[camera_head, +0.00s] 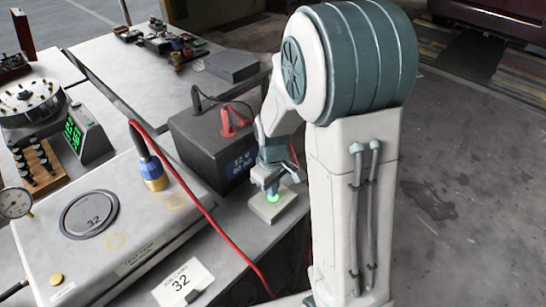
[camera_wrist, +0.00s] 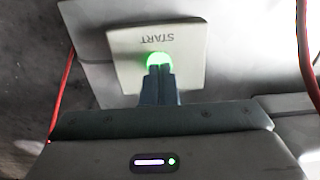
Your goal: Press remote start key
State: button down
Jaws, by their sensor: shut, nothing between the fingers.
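The remote start key is a small pale box (camera_head: 270,207) on the bench, beside the battery's near right corner. In the wrist view the box (camera_wrist: 190,45) shows the word START, upside down, and a round button (camera_wrist: 159,59) glowing green. My gripper (camera_head: 271,190) points down at the box, and its fingers are shut and empty. In the wrist view the fingertips (camera_wrist: 159,70) overlap the lower edge of the green button. They look to be at the button, but whether they touch it I cannot tell. Part of the button is hidden behind the fingertips.
A black 12 V battery (camera_head: 212,150) with a red clamp (camera_head: 231,121) stands just left of my gripper. A red cable (camera_head: 205,212) runs across the bench. A card marked 32 (camera_head: 183,283) lies at the front. Open floor (camera_head: 470,190) lies to the right.

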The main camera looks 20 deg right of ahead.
notch_tip(320, 180, up, 12)
jog(key=shift+r, duration=0.25)
jog(key=shift+r, duration=0.1)
dwell(0.7)
jog(key=s+r+m+t, duration=0.1)
jog(key=s+r+m, duration=0.1)
jog(key=s, duration=0.5)
jog(key=s+d+r+m+t, duration=0.1)
jog(key=s+r+m+t, duration=0.1)
jog(key=s+m, duration=0.2)
jog(key=s, duration=0.3)
jog(key=shift+s, duration=0.2)
dwell(1.7)
